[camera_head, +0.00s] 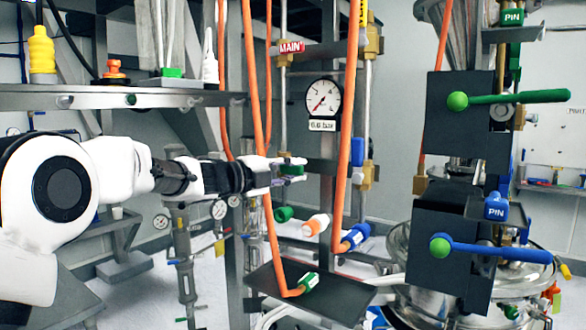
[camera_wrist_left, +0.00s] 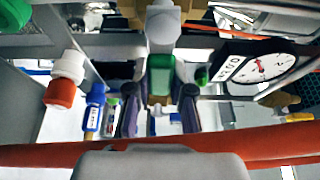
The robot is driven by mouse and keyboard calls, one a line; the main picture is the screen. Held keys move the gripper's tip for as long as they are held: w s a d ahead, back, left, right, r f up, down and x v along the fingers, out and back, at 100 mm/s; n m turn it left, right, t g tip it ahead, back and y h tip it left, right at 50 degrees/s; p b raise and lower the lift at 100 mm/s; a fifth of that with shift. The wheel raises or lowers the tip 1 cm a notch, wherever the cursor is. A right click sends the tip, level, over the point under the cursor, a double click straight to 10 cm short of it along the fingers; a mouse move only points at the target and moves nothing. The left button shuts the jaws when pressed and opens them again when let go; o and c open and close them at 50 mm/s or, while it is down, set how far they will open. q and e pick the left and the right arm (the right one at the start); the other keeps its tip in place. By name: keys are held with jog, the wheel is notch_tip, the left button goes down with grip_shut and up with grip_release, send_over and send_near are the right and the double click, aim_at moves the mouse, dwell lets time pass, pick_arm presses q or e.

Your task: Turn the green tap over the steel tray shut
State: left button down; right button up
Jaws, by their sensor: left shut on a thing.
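The green tap handle (camera_head: 292,170) shows as a small green piece between the fingers of my left gripper (camera_head: 298,171), in front of the pipework below the pressure gauge. In the left wrist view the green handle (camera_wrist_left: 160,76) lies between the two dark fingers of my left gripper (camera_wrist_left: 160,105). The gripper is shut on it. The fingers hide part of the tap, and its exact turn angle cannot be told. A dark flat tray (camera_head: 345,301) lies below, with a green-ended orange hose on it. My right gripper is not in view.
Orange hoses (camera_head: 345,140) hang close to my left gripper; one crosses the bottom of the left wrist view (camera_wrist_left: 40,156). A gauge (camera_head: 323,97) is just above. A green lever (camera_head: 515,97) and blue lever (camera_head: 500,252) are at the right. A steel shelf (camera_head: 60,99) is above my left arm.

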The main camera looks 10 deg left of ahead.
pick_arm(q)
jog(key=shift+r, duration=0.15)
jog(key=c, duration=1)
grip_release()
jog(key=shift+w+f, duration=0.2)
jog(key=shift+w, duration=0.05)
jog(key=v, duration=1.2)
jog(key=shift+a, duration=0.15)
